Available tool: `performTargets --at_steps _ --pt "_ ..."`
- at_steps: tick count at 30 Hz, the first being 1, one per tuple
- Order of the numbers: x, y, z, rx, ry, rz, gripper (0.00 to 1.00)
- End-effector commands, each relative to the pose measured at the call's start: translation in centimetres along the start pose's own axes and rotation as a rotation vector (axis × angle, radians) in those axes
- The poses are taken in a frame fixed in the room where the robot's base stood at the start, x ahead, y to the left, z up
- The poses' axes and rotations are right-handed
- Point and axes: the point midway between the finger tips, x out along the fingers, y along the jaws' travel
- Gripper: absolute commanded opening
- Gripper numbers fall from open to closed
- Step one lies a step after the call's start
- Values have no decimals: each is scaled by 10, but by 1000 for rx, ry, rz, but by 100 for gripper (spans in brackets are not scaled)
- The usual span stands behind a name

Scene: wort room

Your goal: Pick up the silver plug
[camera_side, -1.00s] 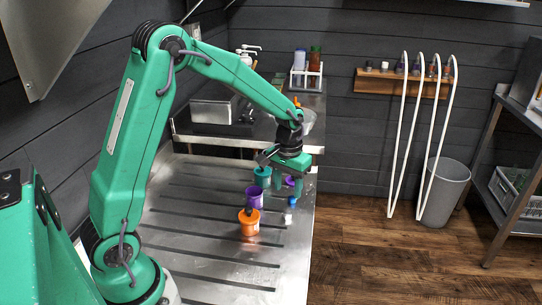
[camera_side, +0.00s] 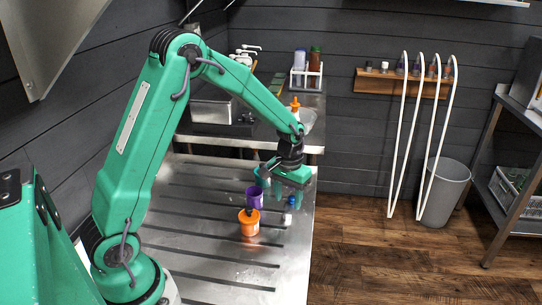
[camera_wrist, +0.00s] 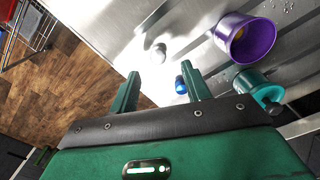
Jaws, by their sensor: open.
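A small silver piece, apparently the plug (camera_wrist: 158,52), lies on the steel worktop in the wrist view, beyond and between my fingertips. In the side view a small pale shape (camera_side: 287,218) sits below the fingers; I cannot tell for sure that it is the same plug. A small blue piece (camera_wrist: 181,85) shows close beside the right finger in the wrist view.
A purple cup (camera_side: 254,197), an orange cup (camera_side: 249,224) and a teal cup (camera_side: 262,176) stand left of my gripper on the ribbed worktop (camera_side: 200,225). The worktop's right edge is close by. Its near left part is clear.

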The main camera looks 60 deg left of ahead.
Motion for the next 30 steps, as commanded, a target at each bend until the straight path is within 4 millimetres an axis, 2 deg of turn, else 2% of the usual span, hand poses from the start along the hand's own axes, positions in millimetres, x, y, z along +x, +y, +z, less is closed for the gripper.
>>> performTargets --at_steps 13,30 --pt "45 2 3 0 -2 -1 48" --pt "48 2 3 0 0 0 48"
